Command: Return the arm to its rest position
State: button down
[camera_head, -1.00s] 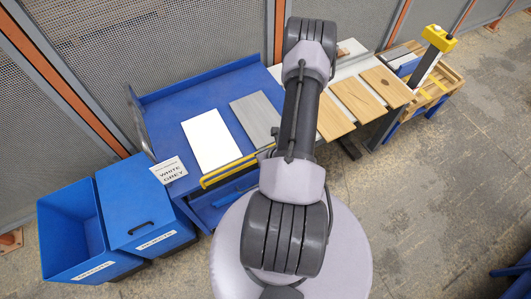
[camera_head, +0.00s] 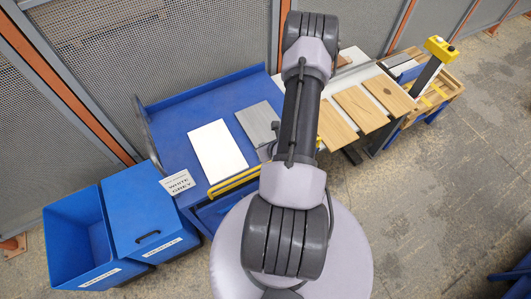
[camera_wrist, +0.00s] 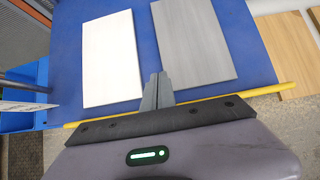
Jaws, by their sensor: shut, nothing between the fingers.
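My arm spans the middle of the head view. My gripper (camera_wrist: 157,92) shows in the wrist view, with its fingers together and nothing between them. It is over the near edge of the blue table (camera_wrist: 66,60), in front of the gap between a white board (camera_wrist: 112,60) and a grey board (camera_wrist: 192,45). In the head view the white board (camera_head: 218,150) and the grey board (camera_head: 258,122) lie side by side on the blue table (camera_head: 170,110). The gripper is mostly hidden by my arm there.
A yellow rail (camera_head: 235,182) runs along the table's near edge. Wooden boards (camera_head: 360,108) lie to the right. Two blue bins (camera_head: 80,235) (camera_head: 150,215) stand at the left, beside a white and grey label sign (camera_head: 178,183). A yellow-topped post (camera_head: 440,48) stands at the far right.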

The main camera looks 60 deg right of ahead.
jog(key=w+a+r+n+t+y+b, duration=0.4)
jog(key=w+r+n, duration=0.3)
jog(key=w+r, duration=0.55)
jog(key=w+a+r+n+y+b, duration=0.25)
jog(key=a+n, duration=0.25)
jog(key=a, duration=0.3)
jog(key=w+a+r+n+y+b, duration=0.2)
jog(key=w+a+r+n+b, duration=0.15)
jog(key=a, duration=0.45)
jog(key=s+a+r+n+g+y+b, duration=0.1)
jog(key=s+a+r+n+g+b, duration=0.15)
jog(key=a+n, duration=0.4)
jog(key=s+a+r+n+g+y+b, duration=0.1)
jog(key=s+a+n+g+y+b, duration=0.2)
jog(key=a, duration=0.6)
jog(key=s+a+f+n+h+b, duration=0.1)
jog(key=s+n+h+b, duration=0.5)
jog(key=s+n, duration=0.6)
jog(key=shift+s+a+f+n+b, duration=0.15)
jog(key=shift+s+a+n+b, duration=0.25)
jog(key=shift+b, duration=0.75)
